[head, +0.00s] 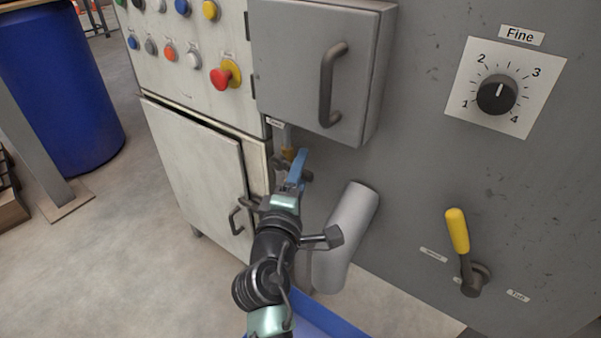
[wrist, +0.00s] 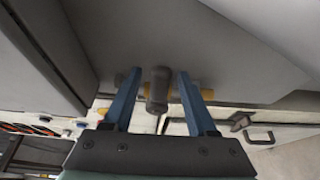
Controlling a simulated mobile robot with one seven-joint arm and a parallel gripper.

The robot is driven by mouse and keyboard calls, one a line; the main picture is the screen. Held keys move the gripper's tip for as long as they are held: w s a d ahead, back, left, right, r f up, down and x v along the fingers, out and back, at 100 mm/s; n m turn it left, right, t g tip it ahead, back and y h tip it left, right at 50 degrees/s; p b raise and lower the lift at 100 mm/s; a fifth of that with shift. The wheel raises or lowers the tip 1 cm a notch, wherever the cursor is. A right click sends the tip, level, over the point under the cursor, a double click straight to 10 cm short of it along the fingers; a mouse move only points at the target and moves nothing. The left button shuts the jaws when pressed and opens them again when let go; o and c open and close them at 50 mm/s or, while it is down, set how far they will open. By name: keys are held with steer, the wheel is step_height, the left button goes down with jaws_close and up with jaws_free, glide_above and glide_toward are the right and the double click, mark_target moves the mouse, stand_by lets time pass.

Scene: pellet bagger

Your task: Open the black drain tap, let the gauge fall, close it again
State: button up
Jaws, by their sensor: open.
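My gripper (head: 293,168) reaches in under the grey box, at the corner beside the pale cabinet. In the wrist view my gripper (wrist: 159,74) has its two blue fingers apart. The dark handle of the drain tap (wrist: 157,92) stands between them, with a gap on each side, so it is not gripped. Brass-coloured parts (wrist: 207,94) show beside the fingers. In the head view the brass part of the tap (head: 288,153) shows just behind the fingers, and the handle is mostly hidden by my gripper. No gauge with a level is in view.
The grey box with a bar handle (head: 331,85) hangs just above my gripper. A grey cylinder (head: 345,235) slants close on the right. The cabinet door (head: 195,165) is at left. A yellow lever (head: 457,230) and a dial (head: 497,95) are further right. A blue tray (head: 320,318) lies below.

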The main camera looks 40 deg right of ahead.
jaws_close()
stand_by(1.4)
